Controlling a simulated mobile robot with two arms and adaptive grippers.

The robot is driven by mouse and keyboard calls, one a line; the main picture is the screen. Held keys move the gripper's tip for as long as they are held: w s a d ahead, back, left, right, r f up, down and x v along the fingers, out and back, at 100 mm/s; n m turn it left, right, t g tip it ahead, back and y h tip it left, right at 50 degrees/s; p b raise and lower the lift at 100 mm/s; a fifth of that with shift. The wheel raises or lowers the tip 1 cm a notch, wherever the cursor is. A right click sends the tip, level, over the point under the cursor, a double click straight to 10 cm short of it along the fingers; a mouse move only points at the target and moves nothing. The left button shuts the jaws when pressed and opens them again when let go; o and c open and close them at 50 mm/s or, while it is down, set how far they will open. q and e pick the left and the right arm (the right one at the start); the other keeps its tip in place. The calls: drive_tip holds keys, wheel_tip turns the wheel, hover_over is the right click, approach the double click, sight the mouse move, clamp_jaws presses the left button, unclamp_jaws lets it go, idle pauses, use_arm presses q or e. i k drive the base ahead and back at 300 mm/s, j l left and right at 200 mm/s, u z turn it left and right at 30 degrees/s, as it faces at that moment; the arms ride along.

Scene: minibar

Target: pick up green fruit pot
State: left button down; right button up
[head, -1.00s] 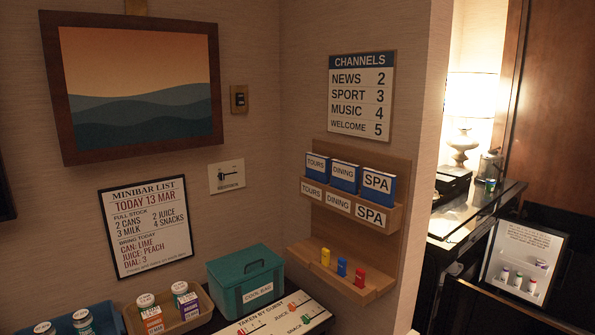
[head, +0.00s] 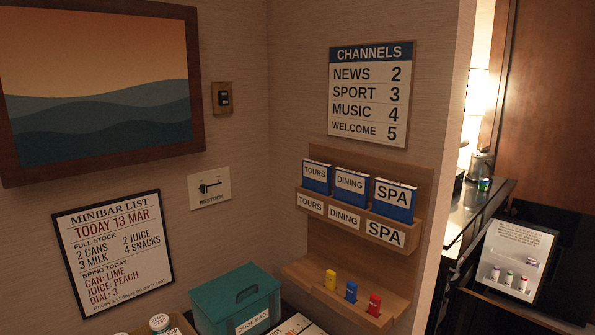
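I cannot pick out a green fruit pot for certain. A small can-like item with green on it (head: 484,184) stands on the dark counter at the far right. Neither of my grippers shows in the head view.
A teal cool bag (head: 236,300) stands at the bottom centre. A tray with white-capped bottles (head: 159,323) is cut off beside it. A wooden wall rack (head: 425,240) holds blue booklets and yellow, blue and red pegs.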

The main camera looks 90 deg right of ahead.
sight(483, 183)
drive_tip(key=z, duration=2.1)
